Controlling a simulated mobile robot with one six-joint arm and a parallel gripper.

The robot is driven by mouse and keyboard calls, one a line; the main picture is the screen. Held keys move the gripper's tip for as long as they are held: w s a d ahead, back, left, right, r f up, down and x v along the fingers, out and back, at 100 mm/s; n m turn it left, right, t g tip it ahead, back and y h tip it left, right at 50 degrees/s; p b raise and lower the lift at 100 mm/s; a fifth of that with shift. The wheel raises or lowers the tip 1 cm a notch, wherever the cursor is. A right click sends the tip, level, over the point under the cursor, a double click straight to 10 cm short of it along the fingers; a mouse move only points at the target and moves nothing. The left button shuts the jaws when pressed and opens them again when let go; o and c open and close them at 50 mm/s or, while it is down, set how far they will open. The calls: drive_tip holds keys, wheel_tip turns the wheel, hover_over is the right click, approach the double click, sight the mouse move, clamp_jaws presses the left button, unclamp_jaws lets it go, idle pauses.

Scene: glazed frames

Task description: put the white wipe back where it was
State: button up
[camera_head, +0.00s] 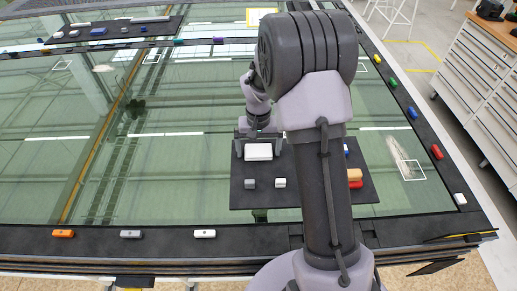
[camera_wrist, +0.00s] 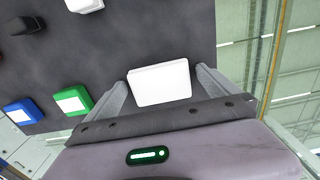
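The white wipe (camera_head: 258,152) is a flat white block at the back left of the dark board (camera_head: 300,197). It also shows in the wrist view (camera_wrist: 160,83), lying between my two fingers. My gripper (camera_head: 258,146) is over it, with one finger (camera_wrist: 116,96) at its left side and the other (camera_wrist: 207,82) at its right side. The fingers are wide apart and very near its sides. I cannot tell whether they touch it or whether it is lifted off the board. My arm hides part of the board.
A grey block (camera_head: 250,184) and a smaller white block (camera_head: 280,183) stand in front of the wipe. A red block (camera_head: 355,185) and a tan block (camera_head: 354,174) are at right. Orange (camera_head: 63,234), grey (camera_head: 131,234) and white (camera_head: 205,234) pieces line the front rim. The left glass is mostly free.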

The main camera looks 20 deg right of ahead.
wheel_tip(320, 180, up, 12)
drive_tip(key=p, duration=0.4)
wheel_tip(320, 180, up, 10)
drive_tip(key=t, duration=0.2)
hover_over(258, 151)
drive_tip(key=s+a, duration=0.5)
drive_tip(key=s+a+r+t+y, duration=0.1)
drive_tip(key=s+a, duration=0.3)
drive_tip(key=s, duration=0.5)
drive_tip(key=s+a+r+t+y, duration=0.1)
drive_tip(key=s+a+r, duration=0.3)
drive_tip(key=s, duration=0.6)
drive_tip(key=shift+a+t, duration=0.4)
drive_tip(key=shift+t, duration=0.5)
drive_tip(key=shift+b, duration=0.3)
